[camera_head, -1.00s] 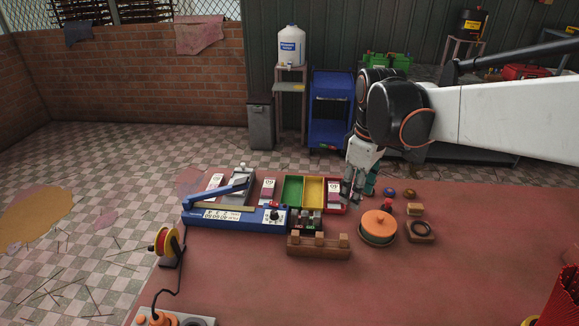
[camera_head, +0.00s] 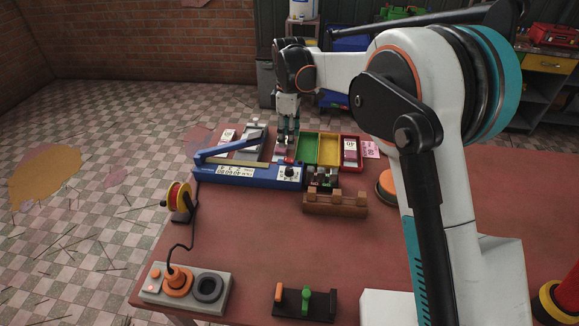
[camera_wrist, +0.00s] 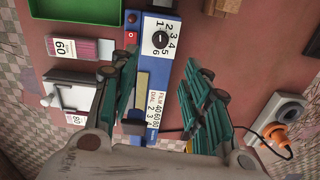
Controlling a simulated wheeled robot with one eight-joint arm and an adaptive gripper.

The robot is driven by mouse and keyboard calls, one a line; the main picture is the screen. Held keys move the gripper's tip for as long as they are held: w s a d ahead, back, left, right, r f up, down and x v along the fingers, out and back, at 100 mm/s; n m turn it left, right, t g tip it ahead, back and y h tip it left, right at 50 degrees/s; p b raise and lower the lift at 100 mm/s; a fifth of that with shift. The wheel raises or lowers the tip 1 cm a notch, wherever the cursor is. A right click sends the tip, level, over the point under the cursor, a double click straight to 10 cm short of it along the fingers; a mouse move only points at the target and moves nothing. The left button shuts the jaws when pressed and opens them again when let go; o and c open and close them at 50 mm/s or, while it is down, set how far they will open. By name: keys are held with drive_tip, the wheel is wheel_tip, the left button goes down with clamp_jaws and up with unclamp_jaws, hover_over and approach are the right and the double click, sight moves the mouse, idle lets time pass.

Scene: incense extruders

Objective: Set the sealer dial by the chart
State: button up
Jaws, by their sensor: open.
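The blue sealer (camera_head: 245,176) lies on the table with its lever arm raised at a slant. Its black dial (camera_head: 291,172) sits on a white plate at the right end. In the wrist view, numbers 1 to 6 ring the dial (camera_wrist: 160,40), with a light mark across the knob; which number it points at is unclear. The film chart (camera_wrist: 157,104) on the sealer reads FILM 40 60 80 above a DIAL row, small and partly unclear. My gripper (camera_head: 287,140) is over the sealer's back right, behind the dial. In the wrist view its teal fingers (camera_wrist: 168,70) are apart and empty.
Green (camera_head: 306,148), yellow (camera_head: 329,151) and red (camera_head: 343,165) bins stand right of my gripper. Labelled packs, 60 (camera_wrist: 66,48) and 80 (camera_wrist: 75,118), lie behind the sealer. A wooden rack (camera_head: 335,203) stands in front of the bins.

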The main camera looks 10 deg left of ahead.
sight(289, 168)
wheel_tip(289, 168, down, 13)
drive_tip(key=b, duration=0.3)
drive_tip(key=shift+f, duration=0.15)
clamp_jaws()
